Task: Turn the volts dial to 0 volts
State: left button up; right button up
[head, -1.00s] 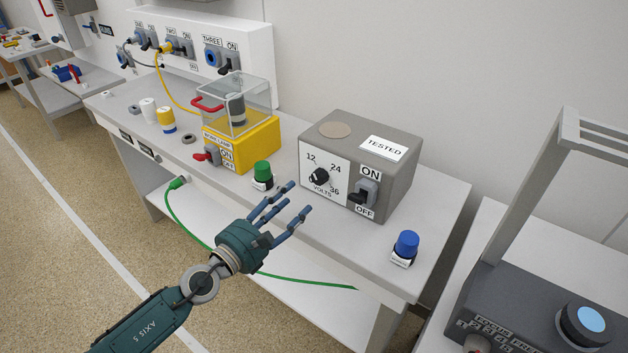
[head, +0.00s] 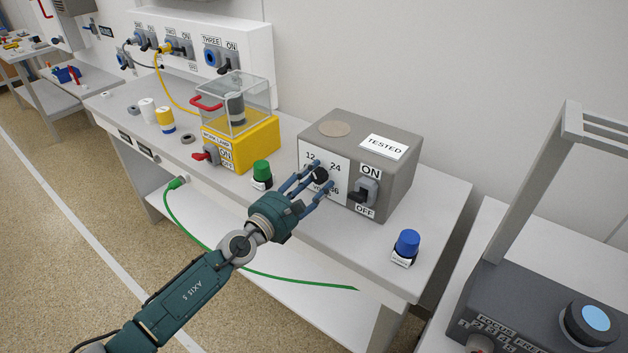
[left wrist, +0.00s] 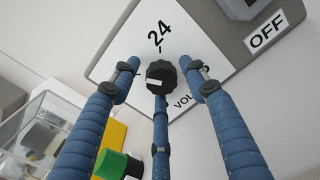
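The volts dial is a black knob (head: 320,175) on the white front panel of a grey box (head: 400,180). Labels 12 and 24 show on the panel, while 36 is partly covered by a finger. In the left wrist view the dial (left wrist: 162,75) has a white mark on its lower left side; I cannot tell which value it points to. My left gripper (head: 317,180) is open, its three blue fingers spread around the dial. In the left wrist view these fingers (left wrist: 160,76) appear close to the knob, without visible closing on it. My right gripper is out of view.
The box's ON/OFF switch (head: 365,191) is just right of the dial. A yellow lamp box (head: 245,150) is further left. The bench front (head: 340,245) is clear.

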pick_arm(q)
jog(key=c, duration=0.8)
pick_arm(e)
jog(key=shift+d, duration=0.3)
